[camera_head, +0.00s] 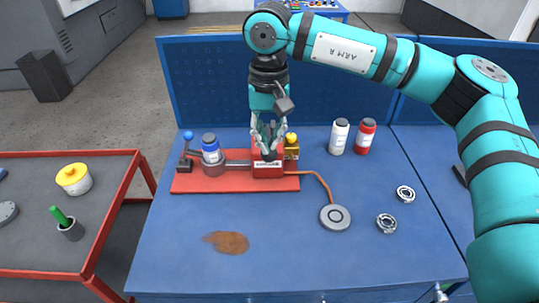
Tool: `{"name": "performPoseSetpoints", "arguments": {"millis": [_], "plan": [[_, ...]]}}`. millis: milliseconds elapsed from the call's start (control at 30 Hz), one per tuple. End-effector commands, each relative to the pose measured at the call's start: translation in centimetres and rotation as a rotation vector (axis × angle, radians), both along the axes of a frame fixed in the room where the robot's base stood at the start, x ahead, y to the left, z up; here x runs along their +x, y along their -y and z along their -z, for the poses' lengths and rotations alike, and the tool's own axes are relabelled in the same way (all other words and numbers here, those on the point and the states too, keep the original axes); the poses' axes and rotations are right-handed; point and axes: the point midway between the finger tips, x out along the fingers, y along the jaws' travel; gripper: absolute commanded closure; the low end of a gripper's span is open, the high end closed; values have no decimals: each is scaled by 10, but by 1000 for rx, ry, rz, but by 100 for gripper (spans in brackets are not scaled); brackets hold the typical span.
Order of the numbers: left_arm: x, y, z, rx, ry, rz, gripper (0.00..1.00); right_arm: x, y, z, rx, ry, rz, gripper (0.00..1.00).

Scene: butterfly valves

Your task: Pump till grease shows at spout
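The grease pump stands on a red base plate (235,183) at the back left of the blue bench. It has a red labelled block (267,170), a grey cylinder with a blue-labelled jar (210,150) on top, and a lever with a blue knob (188,135) at its left end. A brass-coloured block with a yellow knob (291,139) is at the right. An orange hose (322,183) runs to a round grey disc (335,216). No grease shows there. My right gripper (268,150) points down at the red block, a dark part between its fingers; its grip is unclear. My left gripper is out of view.
A white bottle (339,137) and a red bottle (366,136) stand at the back. Two bearings (386,223) lie at the right. A brown stain (227,242) marks the bench front. A red-framed cart (60,240) with a yellow tub (74,180) stands left.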

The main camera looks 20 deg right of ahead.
Motion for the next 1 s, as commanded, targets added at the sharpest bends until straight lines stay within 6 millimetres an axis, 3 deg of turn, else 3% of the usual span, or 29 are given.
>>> {"name": "performPoseSetpoints", "arguments": {"millis": [900, 1000], "plan": [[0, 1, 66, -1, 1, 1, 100, -12, -3, 79, -2, -2, 2, 100], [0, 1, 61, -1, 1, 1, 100, -12, -3, 74, -2, -1, 2, 100]]}}
